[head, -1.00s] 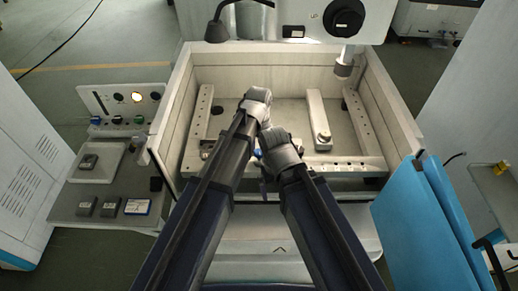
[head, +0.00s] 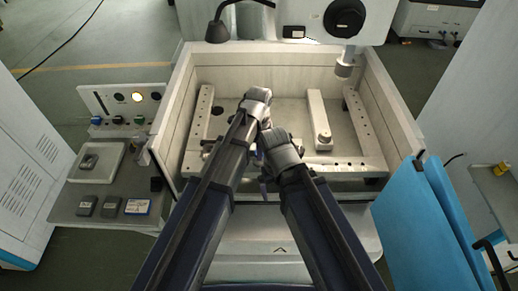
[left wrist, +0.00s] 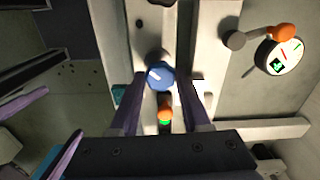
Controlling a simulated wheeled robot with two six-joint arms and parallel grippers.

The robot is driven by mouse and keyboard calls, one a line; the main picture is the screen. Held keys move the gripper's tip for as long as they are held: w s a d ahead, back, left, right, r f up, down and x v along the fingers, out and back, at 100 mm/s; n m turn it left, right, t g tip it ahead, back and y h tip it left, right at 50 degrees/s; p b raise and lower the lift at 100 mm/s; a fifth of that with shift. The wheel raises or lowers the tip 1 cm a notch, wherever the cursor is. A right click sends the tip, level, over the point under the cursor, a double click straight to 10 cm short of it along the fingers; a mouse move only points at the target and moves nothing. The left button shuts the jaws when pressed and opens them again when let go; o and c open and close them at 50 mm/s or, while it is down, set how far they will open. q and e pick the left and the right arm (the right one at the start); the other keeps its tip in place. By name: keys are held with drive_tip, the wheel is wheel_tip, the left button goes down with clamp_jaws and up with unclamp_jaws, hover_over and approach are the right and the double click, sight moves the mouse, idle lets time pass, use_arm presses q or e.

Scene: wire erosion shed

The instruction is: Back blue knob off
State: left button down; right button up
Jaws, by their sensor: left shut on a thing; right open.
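The blue knob (left wrist: 160,76), with a pale mark on its face, sits between the two purple fingers of my left gripper (left wrist: 160,84) in the left wrist view. The left gripper is shut on it. In the head view my left wrist stands over the front part of the machine tank, and the knob is mostly hidden between my arms. My right gripper (left wrist: 43,130) shows its two purple fingers apart and empty at the lower left of the left wrist view.
An orange-and-green part (left wrist: 165,114) lies just below the knob. A round dial (left wrist: 283,56) with an orange knob (left wrist: 284,33) is to the right. Tank walls (head: 392,108) surround the work area. A side panel (head: 130,98) and blue door (head: 425,220) flank it.

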use_arm(q)
drive_tip(key=m, duration=0.5)
drive_tip(key=shift+m, duration=0.7)
drive_tip(key=shift+c, duration=1.8)
unclamp_jaws()
drive_tip(key=shift+r, duration=0.1)
wheel_tip(320, 180, up, 8)
drive_tip(key=p, duration=0.8)
drive_tip(key=shift+f, duration=0.2)
